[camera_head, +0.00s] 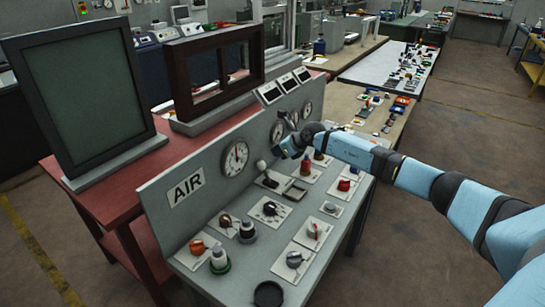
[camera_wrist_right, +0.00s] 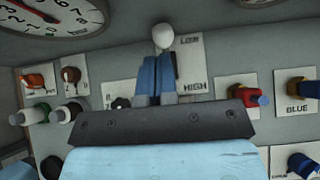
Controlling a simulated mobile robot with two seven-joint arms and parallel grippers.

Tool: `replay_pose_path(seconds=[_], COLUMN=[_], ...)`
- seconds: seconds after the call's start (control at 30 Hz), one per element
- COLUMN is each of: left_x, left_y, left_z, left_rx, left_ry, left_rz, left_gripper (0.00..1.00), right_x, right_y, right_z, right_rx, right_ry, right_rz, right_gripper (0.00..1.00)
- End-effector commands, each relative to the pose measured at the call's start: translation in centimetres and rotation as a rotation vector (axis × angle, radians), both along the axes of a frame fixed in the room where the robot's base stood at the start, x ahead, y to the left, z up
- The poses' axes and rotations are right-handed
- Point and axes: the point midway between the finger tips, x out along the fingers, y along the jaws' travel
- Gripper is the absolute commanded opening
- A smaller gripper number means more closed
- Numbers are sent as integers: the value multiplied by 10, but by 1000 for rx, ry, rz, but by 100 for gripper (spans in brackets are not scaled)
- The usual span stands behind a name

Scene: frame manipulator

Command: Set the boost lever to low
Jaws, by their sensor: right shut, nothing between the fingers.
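The boost lever has a white ball knob (camera_head: 262,165) and a dark base on the sloped grey panel, just right of the large gauge. In the right wrist view its ball (camera_wrist_right: 163,36) shows just beyond my fingertips, about level with the word LOW at the top of its white plate (camera_wrist_right: 192,62). HIGH is printed lower on that plate. My right gripper (camera_head: 284,152) is shut and empty, close beside the knob. Its blue fingers (camera_wrist_right: 156,72) hide the lever's shaft; I cannot tell whether they touch it. My left gripper is not in view.
The panel (camera_head: 230,260) carries several other knobs and switches. A round gauge (camera_head: 235,158) and the AIR sign (camera_head: 186,189) are on its upright back. A red knob (camera_wrist_right: 243,93) and a blue knob (camera_wrist_right: 300,89) lie right of the lever in the wrist view.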

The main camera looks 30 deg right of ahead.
Motion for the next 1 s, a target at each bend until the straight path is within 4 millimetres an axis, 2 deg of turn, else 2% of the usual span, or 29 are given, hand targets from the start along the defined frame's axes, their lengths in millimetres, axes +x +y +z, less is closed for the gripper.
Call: replay_pose_path(seconds=[0.03,0.2,0.4,0.6,1.0], left_x=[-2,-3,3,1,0], left_y=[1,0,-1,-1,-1], left_z=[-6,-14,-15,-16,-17], left_rx=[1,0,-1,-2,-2], left_ry=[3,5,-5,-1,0], left_rz=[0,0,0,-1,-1], left_gripper=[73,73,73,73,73], right_x=[0,-6,-11,-12,-12], right_y=[-1,-3,-4,-4,-4], right_z=[17,54,83,92,92], right_rx=[-2,-2,-1,0,0], right_ry=[-12,-9,-7,-4,-4], right_rz=[3,2,2,1,1], right_gripper=[0,0,0,0,0])
